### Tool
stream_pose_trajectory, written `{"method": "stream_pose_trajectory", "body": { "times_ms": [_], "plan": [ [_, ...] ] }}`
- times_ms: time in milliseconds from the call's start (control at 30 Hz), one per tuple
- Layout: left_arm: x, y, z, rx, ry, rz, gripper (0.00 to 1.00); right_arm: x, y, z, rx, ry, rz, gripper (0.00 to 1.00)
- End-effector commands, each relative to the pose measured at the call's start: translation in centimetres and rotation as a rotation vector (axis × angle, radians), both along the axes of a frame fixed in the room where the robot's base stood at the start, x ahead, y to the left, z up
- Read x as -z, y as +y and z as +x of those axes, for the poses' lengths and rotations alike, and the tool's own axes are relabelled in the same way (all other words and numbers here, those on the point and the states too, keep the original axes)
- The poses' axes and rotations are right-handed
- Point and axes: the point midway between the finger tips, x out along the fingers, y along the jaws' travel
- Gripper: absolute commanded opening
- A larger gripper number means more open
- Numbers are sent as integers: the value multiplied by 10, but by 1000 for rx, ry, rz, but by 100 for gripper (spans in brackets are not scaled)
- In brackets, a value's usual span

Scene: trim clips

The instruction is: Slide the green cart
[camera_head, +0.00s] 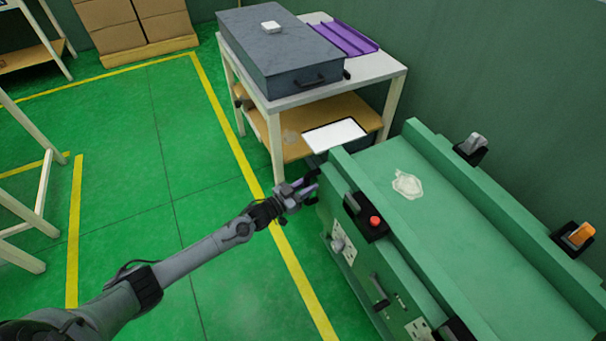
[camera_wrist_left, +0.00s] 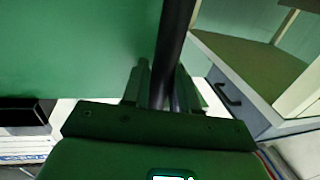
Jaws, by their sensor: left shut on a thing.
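The green cart (camera_head: 440,215) fills the right side of the head view, with a flat top between two raised rails. A whitish patch (camera_head: 407,185) marks its top. The exact grip point is small and partly hidden in the head view. My right gripper is in neither view.
A white table (camera_head: 375,70) with a grey case (camera_head: 285,55) and a purple tray (camera_head: 340,36) stands behind the cart. A red button (camera_head: 375,222) sits on the cart's side rail. Green floor with yellow lines is open at left.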

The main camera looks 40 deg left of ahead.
Motion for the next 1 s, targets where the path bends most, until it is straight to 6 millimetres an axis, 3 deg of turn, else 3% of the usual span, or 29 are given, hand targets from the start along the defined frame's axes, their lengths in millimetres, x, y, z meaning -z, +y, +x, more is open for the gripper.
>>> {"method": "stream_pose_trajectory", "body": {
  "times_ms": [233,267,367,767,1000],
  "plan": [
    [-5,-5,1,9,-13,-4,0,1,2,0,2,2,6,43],
    [-5,-5,1,10,-13,-4,31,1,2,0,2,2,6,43],
    [-4,-4,1,8,-11,-3,46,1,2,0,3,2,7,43],
    [-2,-1,0,3,-5,0,46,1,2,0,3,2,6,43],
    [-3,5,-18,2,-2,0,46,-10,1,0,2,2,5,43]
  ]
}}
